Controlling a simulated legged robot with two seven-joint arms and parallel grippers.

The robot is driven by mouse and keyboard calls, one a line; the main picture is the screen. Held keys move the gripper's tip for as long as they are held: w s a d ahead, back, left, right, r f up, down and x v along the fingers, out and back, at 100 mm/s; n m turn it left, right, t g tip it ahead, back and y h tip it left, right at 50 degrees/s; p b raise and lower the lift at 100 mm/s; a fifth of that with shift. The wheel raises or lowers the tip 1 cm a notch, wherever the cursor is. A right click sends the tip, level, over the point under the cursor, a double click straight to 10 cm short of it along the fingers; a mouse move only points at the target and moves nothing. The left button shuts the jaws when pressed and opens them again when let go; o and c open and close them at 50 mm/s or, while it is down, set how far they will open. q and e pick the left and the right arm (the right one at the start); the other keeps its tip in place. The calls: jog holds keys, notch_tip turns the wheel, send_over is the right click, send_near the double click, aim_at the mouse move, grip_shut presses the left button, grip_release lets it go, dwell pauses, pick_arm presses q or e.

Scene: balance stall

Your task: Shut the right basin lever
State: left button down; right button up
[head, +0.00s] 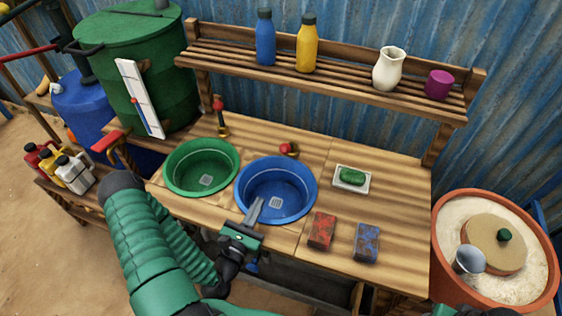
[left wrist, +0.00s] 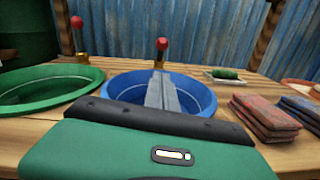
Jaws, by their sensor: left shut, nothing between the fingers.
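The blue right basin (head: 304,205) is set in the wooden counter, with a drain in its floor. Its lever has a red knob (head: 290,149) and stands behind the rim; it looks short in the head view, and its brass foot (left wrist: 159,65) shows in the left wrist view. The green left basin (head: 176,178) has its own red-knobbed lever (head: 219,110), which looks taller. My left gripper (head: 257,209) is shut and empty over the near side of the blue basin, apart from the lever. Its fingers (left wrist: 161,95) point toward the lever in the left wrist view.
A red brick (head: 322,231), a blue brick (head: 367,242) and a green soap in a dish (head: 366,185) lie right of the blue basin. A shelf (head: 340,87) with bottles, a jug and a cup runs behind. A green barrel (head: 160,70) stands at left.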

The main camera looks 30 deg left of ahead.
pick_arm(q)
jog(key=x, duration=0.2)
jog(key=p, duration=0.2)
send_near(289, 147)
jog(key=w+a+f, duration=0.3)
jog(key=w+f, duration=0.1)
jog(key=w, duration=0.2)
jog(key=shift+f, duration=0.15)
pick_arm(e)
jog(key=shift+w+r, duration=0.15)
jog(key=shift+r, duration=0.2)
pick_arm(q)
jog(key=shift+a, duration=0.1)
pick_arm(e)
jog(key=shift+r, duration=0.15)
